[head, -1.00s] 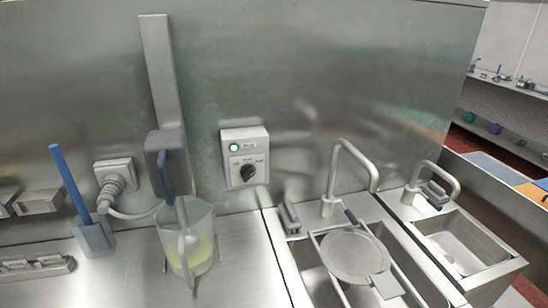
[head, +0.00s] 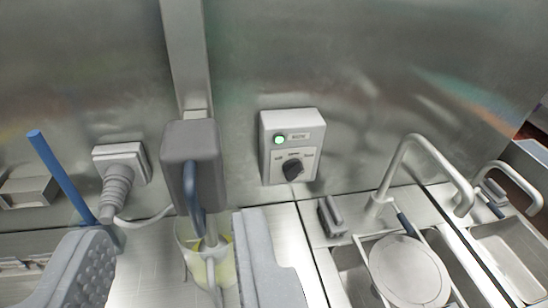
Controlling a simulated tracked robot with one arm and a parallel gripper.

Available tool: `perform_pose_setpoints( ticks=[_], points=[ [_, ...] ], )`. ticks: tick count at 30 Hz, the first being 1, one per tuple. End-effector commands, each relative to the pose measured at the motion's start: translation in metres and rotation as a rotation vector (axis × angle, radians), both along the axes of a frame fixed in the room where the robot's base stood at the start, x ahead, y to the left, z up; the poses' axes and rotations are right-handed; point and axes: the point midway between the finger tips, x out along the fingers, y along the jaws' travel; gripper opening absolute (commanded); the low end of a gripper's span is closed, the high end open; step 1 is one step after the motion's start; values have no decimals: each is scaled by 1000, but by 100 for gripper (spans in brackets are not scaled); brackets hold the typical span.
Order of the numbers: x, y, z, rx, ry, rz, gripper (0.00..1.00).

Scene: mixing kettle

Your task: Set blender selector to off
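The blender selector is a black rotary knob (head: 293,168) on a white wall control box (head: 308,130) with a green lit indicator (head: 279,139). Its labels are too small to read, so I cannot tell its setting. My gripper (head: 170,225) is open, its two grey fingers low in the picture, left of and below the box. Nothing touches the knob. The blender (head: 178,142), a grey housing with a blue handle, is on a wall column left of the box. Its shaft reaches into a clear jug (head: 222,262) of yellow liquid, partly hidden by my right finger.
A plug in a wall socket (head: 122,158) and a blue-handled tool (head: 62,175) are at the left. At the right are a sink tap (head: 412,145), a round lid (head: 408,270) and a second sink. The wall in front of the knob is clear.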

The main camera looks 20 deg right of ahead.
Motion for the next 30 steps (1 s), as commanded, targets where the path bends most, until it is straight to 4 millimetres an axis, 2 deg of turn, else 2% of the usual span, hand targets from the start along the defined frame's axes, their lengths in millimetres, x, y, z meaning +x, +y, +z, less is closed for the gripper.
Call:
perform_pose_setpoints(
  ticks=[3,4,6,7,11,14,18,21,24,27,30],
  points=[
    [0,0,0,0,0,0,36],
    [0,0,0,0,0,0,39],
    [1,-1,-1,2,1,0,59],
    [4,-3,-2,5,1,-2,64],
    [29,-21,-21,41,7,-17,64],
    [66,-42,-51,100,9,-41,64],
    [123,-87,-118,216,0,-68,64],
    [154,-112,-170,310,-16,-79,64],
    [176,-132,-219,416,-46,-84,64],
    [189,-145,-261,528,-84,-88,64],
    [196,-152,-292,628,-129,-89,64]
  ],
)
